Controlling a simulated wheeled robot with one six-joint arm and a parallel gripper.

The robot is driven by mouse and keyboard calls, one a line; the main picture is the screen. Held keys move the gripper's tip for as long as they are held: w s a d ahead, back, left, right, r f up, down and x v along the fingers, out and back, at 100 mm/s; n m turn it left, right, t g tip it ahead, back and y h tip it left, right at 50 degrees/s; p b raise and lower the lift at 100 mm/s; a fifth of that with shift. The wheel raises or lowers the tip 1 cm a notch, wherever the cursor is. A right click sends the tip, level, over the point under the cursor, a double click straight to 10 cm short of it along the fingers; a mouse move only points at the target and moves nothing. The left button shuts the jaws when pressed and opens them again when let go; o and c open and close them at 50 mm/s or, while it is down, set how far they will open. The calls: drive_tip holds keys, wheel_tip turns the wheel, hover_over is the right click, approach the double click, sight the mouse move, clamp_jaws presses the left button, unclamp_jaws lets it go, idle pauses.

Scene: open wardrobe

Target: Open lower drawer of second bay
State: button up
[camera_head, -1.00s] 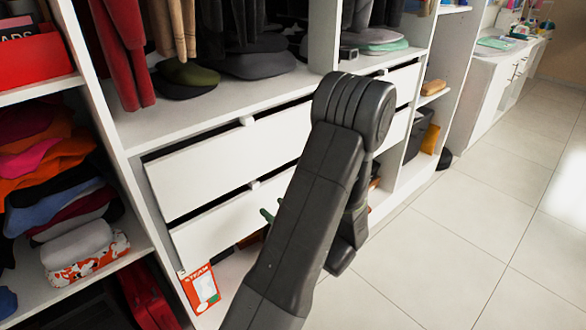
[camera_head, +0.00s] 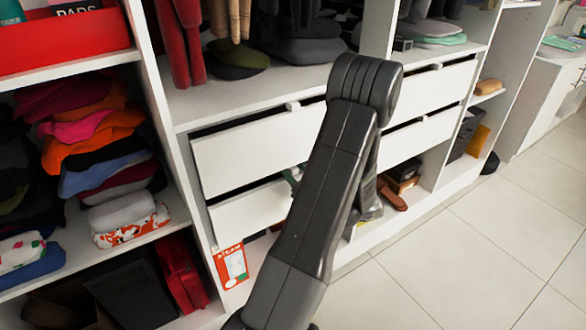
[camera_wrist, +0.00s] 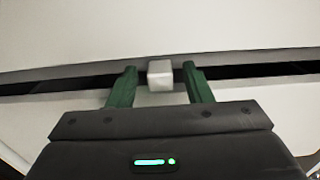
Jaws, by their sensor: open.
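The lower drawer (camera_head: 250,211) is a white front beneath the upper drawer (camera_head: 258,150), in the bay right of the clothes shelves. Its right part is hidden behind my arm. In the wrist view, a small white square knob (camera_wrist: 160,75) sits at the top edge of a white drawer front (camera_wrist: 70,120), below a dark gap. My gripper (camera_wrist: 161,72) is open, with one green finger on each side of the knob and a visible space on both sides. In the head view my gripper (camera_head: 293,178) is mostly hidden by my arm; a bit of green shows near the lower drawer's top edge.
An orange-and-white STEAM box (camera_head: 231,265) stands below the lower drawer's left end. More white drawers (camera_head: 435,88) lie to the right, past my arm. The tiled floor (camera_head: 470,260) at right is clear.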

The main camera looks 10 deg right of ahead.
drive_tip(key=shift+x, duration=1.1)
clamp_jaws()
drive_tip(key=b+v, duration=0.2)
drive_tip(key=v, duration=2.9)
drive_tip(key=shift+s, duration=0.35)
drive_tip(key=shift+r, duration=0.1)
unclamp_jaws()
drive_tip(key=shift+s+d, duration=0.1)
drive_tip(key=shift+d, duration=0.05)
